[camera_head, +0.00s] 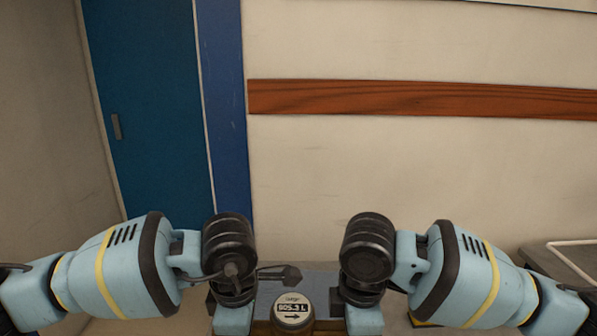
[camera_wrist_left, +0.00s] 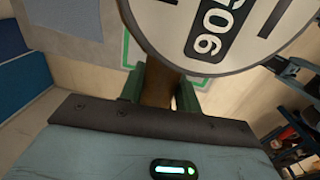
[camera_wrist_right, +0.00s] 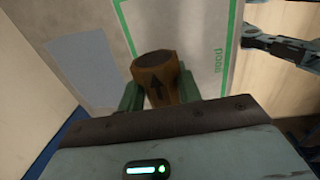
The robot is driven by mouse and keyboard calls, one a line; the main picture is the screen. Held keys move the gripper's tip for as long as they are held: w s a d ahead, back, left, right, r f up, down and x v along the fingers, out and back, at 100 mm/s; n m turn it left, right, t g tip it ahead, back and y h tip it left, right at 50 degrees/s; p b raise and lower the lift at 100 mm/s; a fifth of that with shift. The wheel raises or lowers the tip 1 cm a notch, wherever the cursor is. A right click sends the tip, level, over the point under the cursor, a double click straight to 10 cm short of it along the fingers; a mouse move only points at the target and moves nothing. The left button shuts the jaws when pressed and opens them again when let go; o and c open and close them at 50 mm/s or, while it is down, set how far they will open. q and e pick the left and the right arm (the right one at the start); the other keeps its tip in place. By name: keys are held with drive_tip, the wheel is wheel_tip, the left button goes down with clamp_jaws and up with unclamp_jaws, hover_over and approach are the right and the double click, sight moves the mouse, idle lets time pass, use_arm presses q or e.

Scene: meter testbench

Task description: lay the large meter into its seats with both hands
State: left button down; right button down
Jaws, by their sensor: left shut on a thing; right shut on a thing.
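The large meter shows at the bottom of the head view, with its round pale dial (camera_head: 292,313) facing up, a number display and an arrow. The dial also fills the top of the left wrist view (camera_wrist_left: 212,30). My left gripper (camera_wrist_left: 160,92) is shut on the meter's brown pipe end, its green fingers on either side. The meter is held between both hands. I cannot make out the seats in any view.
A grey surface with a green outline (camera_wrist_right: 227,50) and green lettering lies below the pipe end in the right wrist view. A dark table (camera_head: 562,262) with a white rod stands at the right. A blue door (camera_head: 155,110) and a wall with a wooden rail (camera_head: 420,99) are ahead.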

use_arm(q)
drive_tip(key=shift+w+r, duration=0.1)
drive_tip(key=shift+r, duration=0.15)
use_arm(e)
drive_tip(key=shift+r, duration=0.15)
